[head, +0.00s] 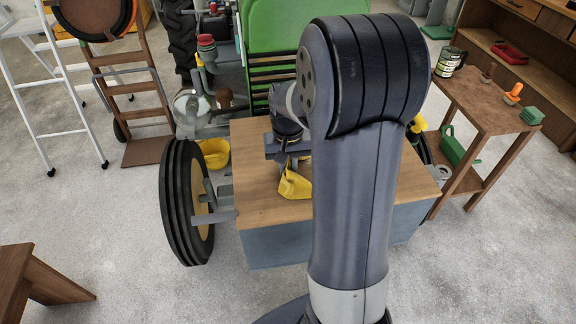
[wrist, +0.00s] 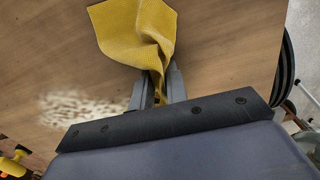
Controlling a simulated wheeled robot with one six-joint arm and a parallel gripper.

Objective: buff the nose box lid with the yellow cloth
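The nose box lid (head: 256,205) is a flat wood-brown top on a blue-grey box in front of the tractor. It fills most of the wrist view (wrist: 220,60). The yellow cloth (head: 294,184) hangs from my gripper (head: 291,164) over the lid. In the wrist view the crumpled cloth (wrist: 138,32) is pinched between the two fingers of my gripper (wrist: 158,92) and spreads out beyond them, at or just above the lid; I cannot tell if it presses on it. A pale speckled patch (wrist: 78,108) marks the lid left of the fingers. My arm hides the lid's middle right in the head view.
A black tyre (head: 184,203) stands left of the box, with a yellow bucket (head: 214,153) behind it. The green tractor hood (head: 275,30) rises at the back. A wooden side table (head: 480,100) with a tin and tools stands right. A white ladder (head: 48,85) stands far left.

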